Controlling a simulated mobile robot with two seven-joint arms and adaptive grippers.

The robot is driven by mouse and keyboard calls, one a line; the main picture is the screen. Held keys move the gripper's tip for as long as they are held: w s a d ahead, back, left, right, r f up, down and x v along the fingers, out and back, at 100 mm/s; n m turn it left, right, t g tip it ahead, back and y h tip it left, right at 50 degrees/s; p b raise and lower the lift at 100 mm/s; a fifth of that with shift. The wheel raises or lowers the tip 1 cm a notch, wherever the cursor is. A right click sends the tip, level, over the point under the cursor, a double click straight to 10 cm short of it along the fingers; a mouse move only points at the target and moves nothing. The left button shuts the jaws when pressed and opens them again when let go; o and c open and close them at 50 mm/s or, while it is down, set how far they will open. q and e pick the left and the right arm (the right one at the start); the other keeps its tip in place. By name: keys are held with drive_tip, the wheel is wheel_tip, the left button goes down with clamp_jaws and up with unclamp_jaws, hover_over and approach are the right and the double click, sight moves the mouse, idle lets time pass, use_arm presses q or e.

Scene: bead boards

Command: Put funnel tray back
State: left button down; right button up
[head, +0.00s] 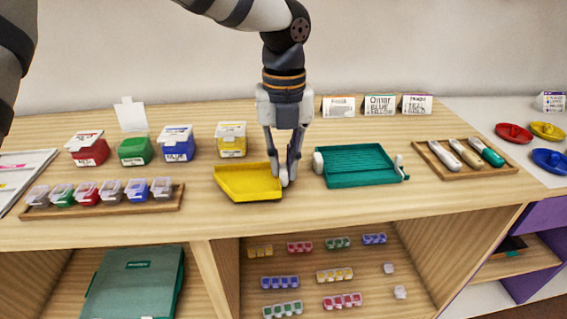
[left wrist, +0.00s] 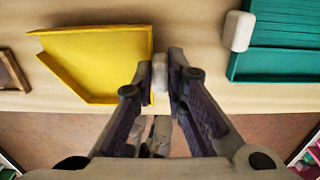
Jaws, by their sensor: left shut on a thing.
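The yellow funnel tray (head: 243,184) is on the wooden counter in the head view, left of the teal tray. It also fills the upper left of the left wrist view (left wrist: 100,62), with a pale handle block (left wrist: 160,72) on its right side. My left gripper (head: 286,178) points down at the tray's right edge. Its fingers (left wrist: 162,80) are shut on that pale handle. I cannot tell whether the tray's underside touches the counter. My right gripper is not in view.
The teal ridged tray (head: 359,165) with white side knobs stands close to the right of my gripper. Coloured bins stand behind left, including a yellow one (head: 231,140). A wooden rack of small lidded boxes (head: 105,200) lies left. A pen tray (head: 465,158) lies right.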

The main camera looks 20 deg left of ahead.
use_arm(q)
drive_tip(key=shift+f, duration=0.35)
drive_tip(key=shift+f, duration=0.1)
drive_tip(key=c, duration=1.6)
unclamp_jaws()
drive_tip(key=shift+f, duration=0.1)
wheel_tip(320, 180, up, 12)
drive_tip(key=shift+r, duration=0.2)
